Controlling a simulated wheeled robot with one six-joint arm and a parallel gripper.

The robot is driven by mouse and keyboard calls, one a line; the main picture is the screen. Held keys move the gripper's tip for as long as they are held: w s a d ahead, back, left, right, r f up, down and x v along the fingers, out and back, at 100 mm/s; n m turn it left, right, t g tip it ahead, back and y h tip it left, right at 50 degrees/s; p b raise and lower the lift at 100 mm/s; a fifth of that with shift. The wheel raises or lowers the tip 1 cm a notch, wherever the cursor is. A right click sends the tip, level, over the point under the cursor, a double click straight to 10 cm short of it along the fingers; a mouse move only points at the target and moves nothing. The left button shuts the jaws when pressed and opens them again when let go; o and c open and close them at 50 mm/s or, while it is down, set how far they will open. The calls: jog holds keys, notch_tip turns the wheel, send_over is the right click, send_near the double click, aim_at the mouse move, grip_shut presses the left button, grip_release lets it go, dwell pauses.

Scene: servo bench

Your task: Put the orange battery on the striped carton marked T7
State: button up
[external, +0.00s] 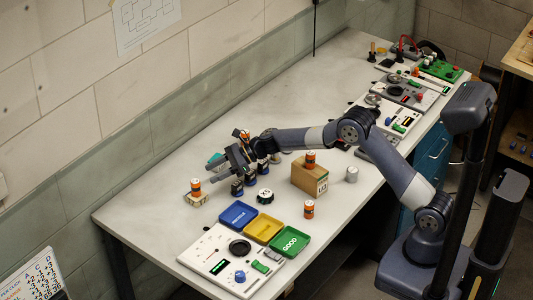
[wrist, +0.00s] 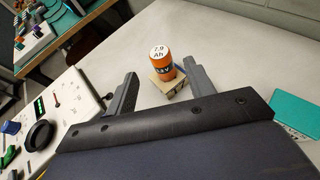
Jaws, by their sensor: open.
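An orange battery (external: 195,187) with a dark lower band stands upright on a small tan block (external: 196,200) at the left of the bench. In the wrist view an orange battery (wrist: 160,64) with a white top reading 7.9 Ah stands on a tan block (wrist: 170,86), beyond my open, empty fingers. My gripper (external: 236,160) is right of and above the block in the external view. A brown carton (external: 306,179) carries another orange battery (external: 310,158); its side label is too small to read surely, and I cannot make out stripes. Another orange battery (external: 309,209) stands on the bench.
Several dark batteries (external: 237,188) stand below my gripper. A teal object (wrist: 297,113) lies at the right in the wrist view. Blue (external: 238,215), yellow (external: 263,228) and green (external: 289,241) trays and a white panel (external: 205,257) lie in front. The bench's far-left surface is clear.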

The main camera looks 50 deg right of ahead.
jog(key=shift+b+v, duration=0.3)
jog(key=shift+v, duration=1.9)
